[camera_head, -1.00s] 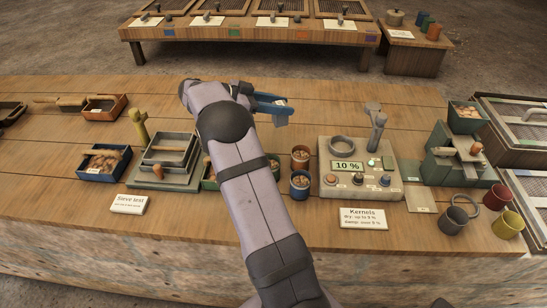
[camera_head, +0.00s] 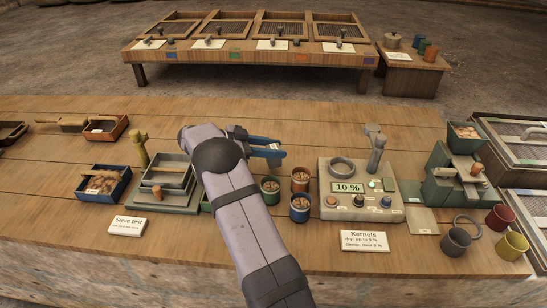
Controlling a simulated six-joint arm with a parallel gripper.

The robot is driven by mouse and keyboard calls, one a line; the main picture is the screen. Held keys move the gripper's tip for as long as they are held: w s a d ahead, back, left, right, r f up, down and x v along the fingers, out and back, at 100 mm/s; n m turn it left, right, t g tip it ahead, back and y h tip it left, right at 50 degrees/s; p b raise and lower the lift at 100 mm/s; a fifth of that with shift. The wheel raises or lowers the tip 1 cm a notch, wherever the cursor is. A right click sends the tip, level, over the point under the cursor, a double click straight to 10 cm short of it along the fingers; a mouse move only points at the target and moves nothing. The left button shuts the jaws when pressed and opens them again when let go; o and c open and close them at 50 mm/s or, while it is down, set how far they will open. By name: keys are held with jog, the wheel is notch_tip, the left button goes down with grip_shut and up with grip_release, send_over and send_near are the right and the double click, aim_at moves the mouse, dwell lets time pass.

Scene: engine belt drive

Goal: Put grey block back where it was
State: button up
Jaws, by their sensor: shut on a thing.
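My gripper (camera_head: 280,152), with blue fingers, is above the middle of the long wooden table, behind the green cup (camera_head: 270,187). It is shut on a small pale grey thing (camera_head: 273,147), mostly hidden between the fingers. I cannot tell for sure that this is the grey block. No other loose grey block shows clearly on the table. My arm hides part of the table between the sieve stand and the cups.
Cups of kernels stand left of the meter (camera_head: 347,188), which reads 10 %. The sieve stand (camera_head: 166,180) and a blue bin (camera_head: 104,183) are to the left. A green-grey device (camera_head: 455,175) is at right. The table behind my gripper is clear.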

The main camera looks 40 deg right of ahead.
jog(key=shift+f, duration=1.85)
jog(key=shift+f, duration=0.15)
jog(key=o, duration=1.2)
jog(key=shift+v, duration=2.1)
jog(key=shift+d, duration=0.1)
